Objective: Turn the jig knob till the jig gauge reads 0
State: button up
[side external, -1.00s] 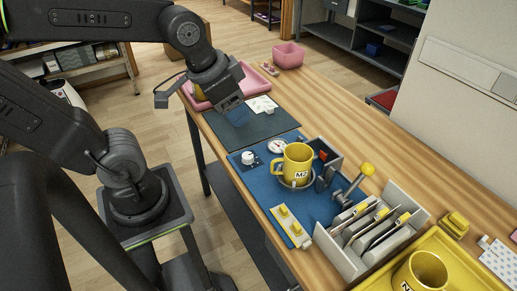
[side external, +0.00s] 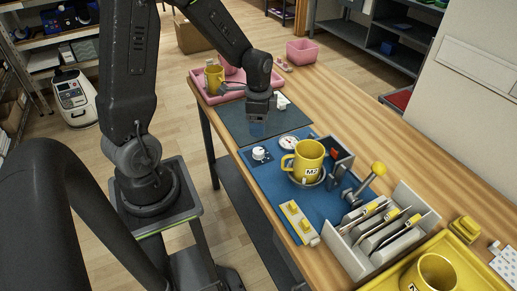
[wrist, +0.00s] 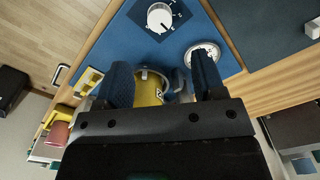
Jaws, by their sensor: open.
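The jig knob (side external: 261,153) is a white round knob on a dark-marked plate at the left of the blue jig board (side external: 267,177); it also shows near the top of the wrist view (wrist: 159,17). The jig gauge (side external: 289,143) is a white round dial right of the knob; the wrist view shows its face (wrist: 203,53) partly, beside a finger. Its reading is too small to tell.
A grey rack (side external: 375,232) stands at the right. A pink tray (side external: 209,98) holds another yellow mug. The dark mat (side external: 240,122) is mostly clear.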

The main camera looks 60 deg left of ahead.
aim_at(258, 150)
notch_tip(258, 150, down, 10)
jog(key=shift+f, duration=0.25)
jog(key=shift+c, duration=0.4)
jog(key=c, duration=0.8)
jog(key=shift+c, duration=0.2)
